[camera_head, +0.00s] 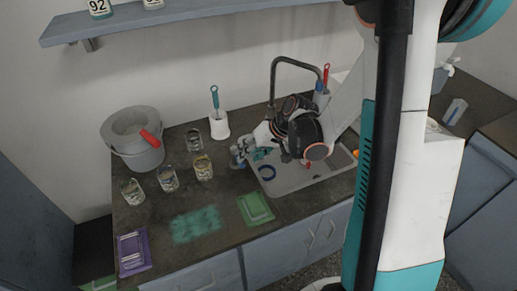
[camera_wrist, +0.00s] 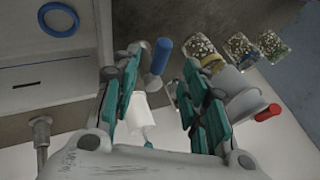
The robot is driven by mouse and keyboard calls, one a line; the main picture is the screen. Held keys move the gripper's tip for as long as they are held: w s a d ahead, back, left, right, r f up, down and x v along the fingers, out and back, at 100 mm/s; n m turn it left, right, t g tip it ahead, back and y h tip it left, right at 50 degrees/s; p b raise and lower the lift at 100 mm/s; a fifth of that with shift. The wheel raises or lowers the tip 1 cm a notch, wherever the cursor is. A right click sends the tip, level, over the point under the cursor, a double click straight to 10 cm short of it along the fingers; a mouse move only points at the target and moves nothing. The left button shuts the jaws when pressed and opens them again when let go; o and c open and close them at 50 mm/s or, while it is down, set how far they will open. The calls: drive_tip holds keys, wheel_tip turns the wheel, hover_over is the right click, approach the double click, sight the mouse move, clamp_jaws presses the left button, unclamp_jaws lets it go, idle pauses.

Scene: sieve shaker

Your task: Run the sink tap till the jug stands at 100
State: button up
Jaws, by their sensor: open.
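The sink (camera_head: 292,183) is set into the dark counter, and the curved tap (camera_head: 273,85) rises behind it. My gripper (camera_head: 248,152) is open at the sink's left edge. In the wrist view a blue-topped grey piece (camera_wrist: 161,55) shows beyond the gap between my fingers; I cannot tell what it is or whether they touch it. No water is visible. A pale clear vessel (camera_head: 455,111) on the counter at the far right may be the jug; its marks and level cannot be read. My arm hides part of the sink.
A blue ring (camera_head: 267,172) lies in the sink. A white brush holder (camera_head: 219,127), a grey bucket with a red grip (camera_head: 138,150) and several jars (camera_head: 168,180) stand to the left. A green tray (camera_head: 255,208) and a purple tray (camera_head: 133,252) lie near the front edge.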

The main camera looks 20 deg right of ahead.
drive_tip(key=shift+b+x, duration=0.55)
drive_tip(key=shift+x, duration=1.65)
clamp_jaws()
